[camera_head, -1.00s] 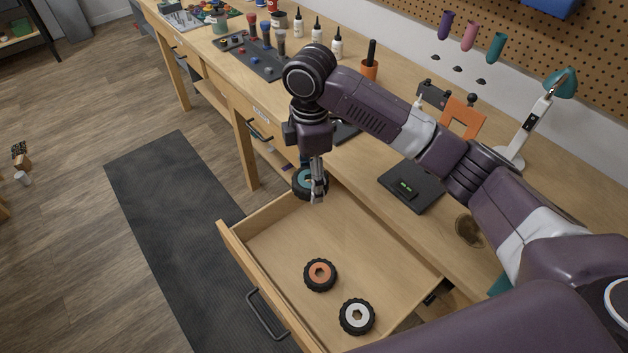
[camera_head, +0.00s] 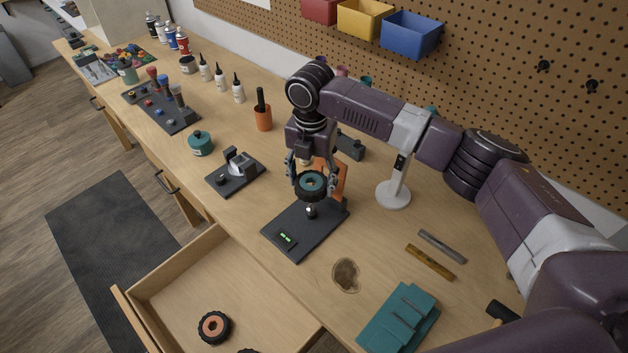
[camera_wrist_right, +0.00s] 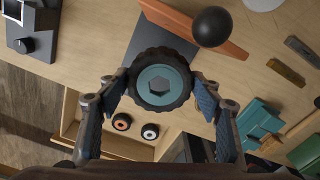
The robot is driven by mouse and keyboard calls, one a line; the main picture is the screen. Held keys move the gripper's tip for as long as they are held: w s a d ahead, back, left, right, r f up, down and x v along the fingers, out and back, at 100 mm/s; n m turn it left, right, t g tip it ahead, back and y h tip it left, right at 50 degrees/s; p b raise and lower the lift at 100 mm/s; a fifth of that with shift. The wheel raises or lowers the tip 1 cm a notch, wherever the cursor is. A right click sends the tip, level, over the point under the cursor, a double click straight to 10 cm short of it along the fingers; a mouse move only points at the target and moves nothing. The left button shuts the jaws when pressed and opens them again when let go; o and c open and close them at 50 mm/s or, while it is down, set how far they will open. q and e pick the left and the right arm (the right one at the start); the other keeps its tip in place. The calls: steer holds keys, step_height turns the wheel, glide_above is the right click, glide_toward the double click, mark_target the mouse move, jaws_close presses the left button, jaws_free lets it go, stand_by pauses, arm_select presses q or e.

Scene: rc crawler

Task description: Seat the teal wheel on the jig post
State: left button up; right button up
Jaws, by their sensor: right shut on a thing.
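The teal wheel (camera_head: 312,184) has a black tyre and a teal hub with a hexagonal hole. My right gripper (camera_head: 312,178) is shut on it, one finger at each side of the tyre, and holds it roughly level. The jig's dark base (camera_head: 288,240) lies on the bench, with a short post (camera_head: 311,211) showing just below the wheel. The wheel hides the post's top, so I cannot tell whether they touch. In the right wrist view the wheel (camera_wrist_right: 160,82) sits between the fingers and hides the post. My left gripper is not in view.
An orange upright (camera_head: 338,178) stands behind the wheel, with a white lamp (camera_head: 394,190) to its right. A dark stand (camera_head: 236,174) is at left. The open drawer (camera_head: 170,262) holds an orange-hubbed wheel (camera_head: 214,327) and another partly cut off.

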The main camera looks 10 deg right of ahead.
mark_target(311, 207)
steer(key=shift+a, duration=0.3)
steer(key=shift+d+r+p, duration=0.1)
steer(key=shift+d+p, duration=0.15)
steer(key=shift+p, duration=0.15)
step_height(311, 207, down, 2)
steer(key=shift+b, duration=0.4)
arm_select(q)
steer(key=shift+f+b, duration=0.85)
arm_select(e)
steer(key=shift+f, duration=2)
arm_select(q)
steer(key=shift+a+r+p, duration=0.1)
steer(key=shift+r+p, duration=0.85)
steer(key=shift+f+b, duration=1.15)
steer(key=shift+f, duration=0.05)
arm_select(e)
steer(key=shift+f, duration=2.15)
steer(key=o, duration=1.2)
steer(key=shift+o, duration=0.2)
